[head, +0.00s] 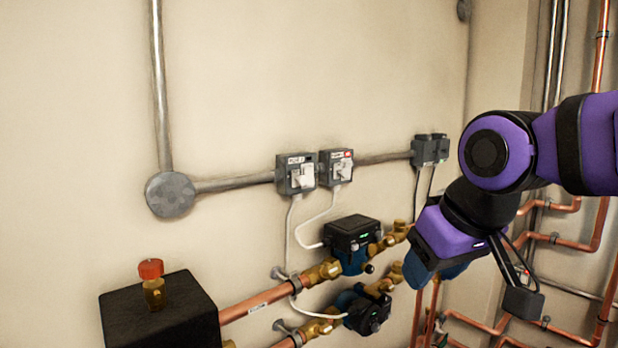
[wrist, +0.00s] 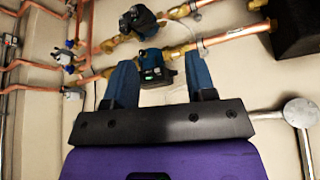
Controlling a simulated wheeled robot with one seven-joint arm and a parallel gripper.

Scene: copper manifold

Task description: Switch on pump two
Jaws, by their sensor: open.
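Two grey switch boxes are on the wall in the head view, a left one (head: 296,174) and a right one (head: 337,168). Each has a pale switch and a small label too small to read surely; the right label has red on it. A cable runs from the left box towards the lower pump (head: 367,312), and one from the right box to the upper pump (head: 352,234), which shows a green light. My gripper (head: 432,274) is open and empty, right of the pumps and below the boxes. In the wrist view, the upper pump (wrist: 154,72) shows between its fingers (wrist: 160,68).
Copper pipes with brass valves (head: 322,271) run under the boxes. A black box (head: 160,313) with a red-capped fitting (head: 151,269) stands at lower left. A round junction box (head: 171,194) and a grey socket (head: 430,149) flank the switches. The wall above is clear.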

